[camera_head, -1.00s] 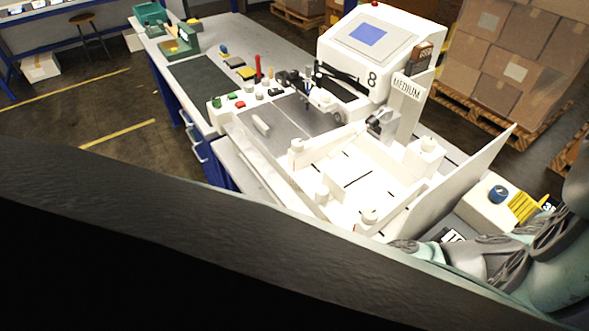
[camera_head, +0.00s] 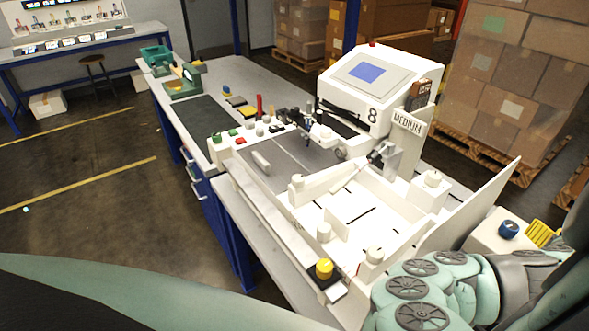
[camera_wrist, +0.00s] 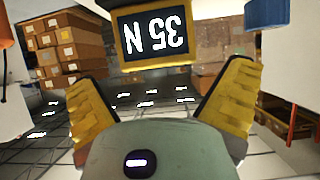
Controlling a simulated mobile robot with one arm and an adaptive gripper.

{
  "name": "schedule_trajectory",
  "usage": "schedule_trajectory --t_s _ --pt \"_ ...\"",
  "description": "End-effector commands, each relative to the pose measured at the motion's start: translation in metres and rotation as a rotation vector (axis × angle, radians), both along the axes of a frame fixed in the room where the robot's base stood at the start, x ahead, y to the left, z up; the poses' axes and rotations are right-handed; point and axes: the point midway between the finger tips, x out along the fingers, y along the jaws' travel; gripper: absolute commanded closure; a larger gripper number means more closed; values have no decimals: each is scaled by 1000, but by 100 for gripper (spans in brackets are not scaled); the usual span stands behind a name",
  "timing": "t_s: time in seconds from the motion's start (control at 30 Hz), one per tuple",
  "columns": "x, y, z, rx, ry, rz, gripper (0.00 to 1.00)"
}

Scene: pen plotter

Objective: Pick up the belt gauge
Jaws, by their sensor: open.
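The belt gauge (camera_wrist: 155,38) shows at the top of the wrist view, a yellow-framed dark display reading "35 N" upside down. Its lower part seems cut off or hidden. My gripper (camera_wrist: 160,88) is open, with its two yellow ribbed fingers spread left and right. The gauge display stands beyond the fingertips, between them in the picture, and no finger visibly touches it. In the head view my gripper (camera_head: 543,234) shows only as a yellow ribbed patch at the right edge. The gauge cannot be made out there.
The white plotter (camera_head: 380,85) marked 8 stands on the long bench, with a "MEDIUM" sign (camera_head: 409,124). A white box with a blue knob (camera_head: 508,229) is close to my gripper. A yellow knob (camera_head: 323,268) sits at the bench's front. Stacked cartons (camera_head: 515,75) stand behind.

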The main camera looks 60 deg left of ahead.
Motion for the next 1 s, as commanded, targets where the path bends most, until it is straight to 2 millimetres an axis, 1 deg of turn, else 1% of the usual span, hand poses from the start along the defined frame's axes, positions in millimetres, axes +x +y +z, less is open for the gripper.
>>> schedule_trajectory --t_s 0.33,0.5,0.73,0.77,1.0 --pt "25 0 -11 -1 -2 -2 0" --pt "29 1 -15 1 0 0 0" --pt "29 1 -15 0 0 0 0" --pt "29 1 -15 0 0 0 1" --pt "29 1 -15 0 0 0 26"
